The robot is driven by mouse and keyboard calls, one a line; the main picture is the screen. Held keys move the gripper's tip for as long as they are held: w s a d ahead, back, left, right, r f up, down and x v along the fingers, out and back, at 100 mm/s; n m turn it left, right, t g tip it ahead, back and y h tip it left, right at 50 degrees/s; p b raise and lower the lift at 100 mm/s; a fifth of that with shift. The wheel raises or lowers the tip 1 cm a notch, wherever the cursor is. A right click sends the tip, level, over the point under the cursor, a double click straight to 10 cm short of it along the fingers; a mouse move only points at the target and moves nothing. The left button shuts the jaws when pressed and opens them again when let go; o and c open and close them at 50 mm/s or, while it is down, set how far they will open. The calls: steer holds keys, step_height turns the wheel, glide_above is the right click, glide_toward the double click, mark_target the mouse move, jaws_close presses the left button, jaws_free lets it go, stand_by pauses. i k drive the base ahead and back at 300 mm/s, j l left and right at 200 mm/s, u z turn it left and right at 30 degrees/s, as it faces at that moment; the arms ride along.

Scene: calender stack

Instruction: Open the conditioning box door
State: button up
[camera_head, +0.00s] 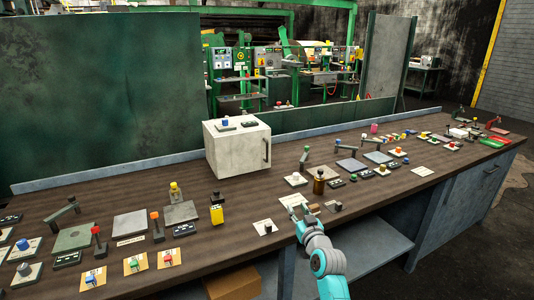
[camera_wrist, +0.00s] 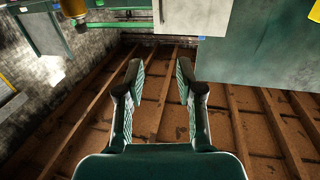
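The conditioning box (camera_head: 235,150) is a pale, boxy cabinet standing on the workbench near the middle. Its door, on the face toward the right front, looks shut, with a dark vertical handle (camera_head: 265,152) near the right edge. My gripper (camera_head: 298,208) is at the bench's front edge, below and to the right of the box and apart from it. In the wrist view my gripper (camera_wrist: 160,75) has its two fingers spread with nothing between them. A pale panel (camera_wrist: 200,15) at the top of that view looks like the box, with a dark bar at its left edge.
The workbench (camera_head: 215,250) carries many small switches, plates and levers. A brown bottle (camera_head: 319,183) and a knob on a white plate (camera_head: 295,180) stand between my gripper and the box's right side. A green panel (camera_head: 100,90) rises behind the bench.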

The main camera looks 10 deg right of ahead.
mark_target(239, 154)
steer(key=i+j, duration=0.1)
steer(key=i, duration=0.4)
steer(key=i+j, duration=0.1)
steer(key=i, duration=0.4)
